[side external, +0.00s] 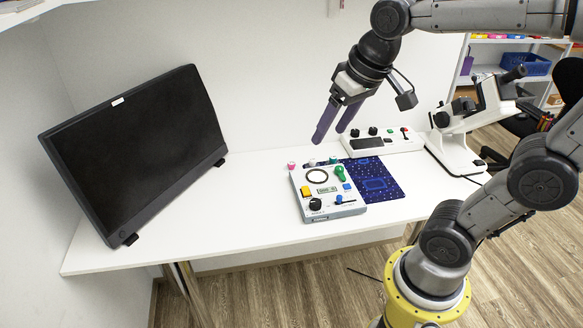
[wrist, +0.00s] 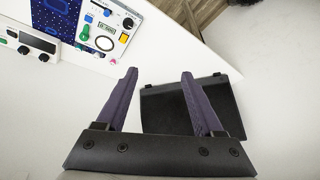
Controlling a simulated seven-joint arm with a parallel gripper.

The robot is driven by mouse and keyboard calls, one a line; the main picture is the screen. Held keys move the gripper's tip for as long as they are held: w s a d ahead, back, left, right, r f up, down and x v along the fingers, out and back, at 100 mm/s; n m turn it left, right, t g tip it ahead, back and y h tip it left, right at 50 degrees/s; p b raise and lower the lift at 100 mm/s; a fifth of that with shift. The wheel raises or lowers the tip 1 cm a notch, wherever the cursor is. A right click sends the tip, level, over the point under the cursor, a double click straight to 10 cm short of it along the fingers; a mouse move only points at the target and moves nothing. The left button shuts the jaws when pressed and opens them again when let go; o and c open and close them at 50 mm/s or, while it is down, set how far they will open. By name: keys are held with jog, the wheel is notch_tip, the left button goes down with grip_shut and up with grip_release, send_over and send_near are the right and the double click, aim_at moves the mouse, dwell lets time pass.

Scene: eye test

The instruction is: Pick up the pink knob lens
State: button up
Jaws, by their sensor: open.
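The pink knob lens (side external: 292,165) is a small pink cap at the far left corner of a light grey control panel (side external: 345,209) on the white table. In the wrist view a small pinkish spot, likely the same knob (wrist: 113,61), lies at the panel's lower edge, left of my fingers. My gripper (side external: 331,136) is open and empty, with purple fingers pointing down above and behind the panel, apart from it. In the wrist view, my gripper (wrist: 159,72) has bare table and part of the monitor beyond its fingers.
A black monitor (side external: 137,146) stands at the left. The panel also carries a green knob (side external: 340,173), a black ring and coloured buttons. A blue patterned mat (side external: 391,190) lies beside it. A white switch box (side external: 381,144) and microscope (side external: 455,152) stand at the right. The table's front left is clear.

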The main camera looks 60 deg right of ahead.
jog(key=w+d+m+g, duration=0.1)
jog(key=w+d+m, duration=0.15)
jog(key=w, duration=0.35)
jog(key=w+d+m, duration=0.1)
jog(key=w+d, duration=0.3)
jog(key=w, duration=0.2)
jog(key=m+g, duration=0.3)
jog(key=m, duration=0.5)
send_over(291, 162)
notch_tip(291, 162, down, 20)
notch_tip(291, 162, down, 8)
jog(key=shift+d+f, duration=0.15)
jog(key=shift+f, duration=0.1)
jog(key=shift+s+a+f, duration=0.1)
jog(key=shift+f, duration=1.4)
jog(key=shift+a+f, duration=0.1)
jog(key=shift+f, duration=1.35)
grip_shut()
